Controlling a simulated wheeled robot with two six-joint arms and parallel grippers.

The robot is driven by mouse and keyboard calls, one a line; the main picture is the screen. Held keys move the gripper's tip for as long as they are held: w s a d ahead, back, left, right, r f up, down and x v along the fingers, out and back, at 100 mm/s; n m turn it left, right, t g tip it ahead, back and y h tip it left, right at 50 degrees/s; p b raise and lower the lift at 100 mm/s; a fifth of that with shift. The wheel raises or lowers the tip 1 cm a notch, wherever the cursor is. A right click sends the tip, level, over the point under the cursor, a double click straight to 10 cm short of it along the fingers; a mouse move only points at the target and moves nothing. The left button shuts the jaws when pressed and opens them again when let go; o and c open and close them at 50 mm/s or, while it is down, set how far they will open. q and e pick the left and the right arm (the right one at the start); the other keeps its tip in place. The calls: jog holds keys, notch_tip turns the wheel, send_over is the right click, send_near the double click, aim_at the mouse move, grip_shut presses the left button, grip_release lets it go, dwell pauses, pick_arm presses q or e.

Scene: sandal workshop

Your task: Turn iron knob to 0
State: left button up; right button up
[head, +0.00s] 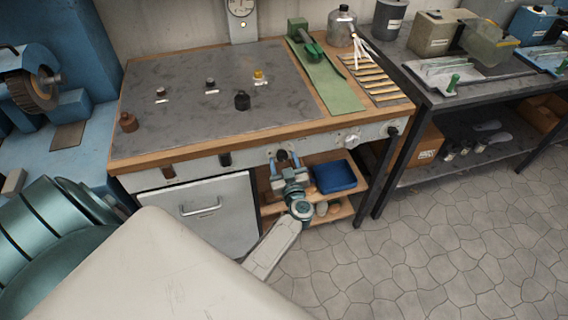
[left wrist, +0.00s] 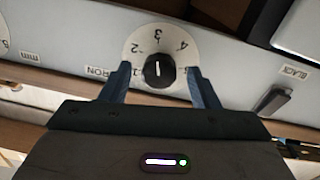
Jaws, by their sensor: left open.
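The iron knob (left wrist: 159,70) is a round black knob with a short white line, on a pale dial plate (left wrist: 138,47) with numbers. The line stands nearly upright in the left wrist view, in line with the 3. An IRON label (left wrist: 101,72) shows beside the dial, partly hidden by a finger. My left gripper (left wrist: 160,86) is open, one finger on each side of the knob with visible gaps. In the head view my left gripper (head: 284,164) is at the bench's front panel, with the dark knob (head: 282,155) between its fingers. My right gripper is not in view.
The bench top (head: 180,120) holds small dark items and a green board (head: 335,90). Tiled floor is clear at right.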

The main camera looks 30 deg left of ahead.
pick_arm(q)
jog(key=c, duration=0.9)
jog(key=shift+c, duration=0.5)
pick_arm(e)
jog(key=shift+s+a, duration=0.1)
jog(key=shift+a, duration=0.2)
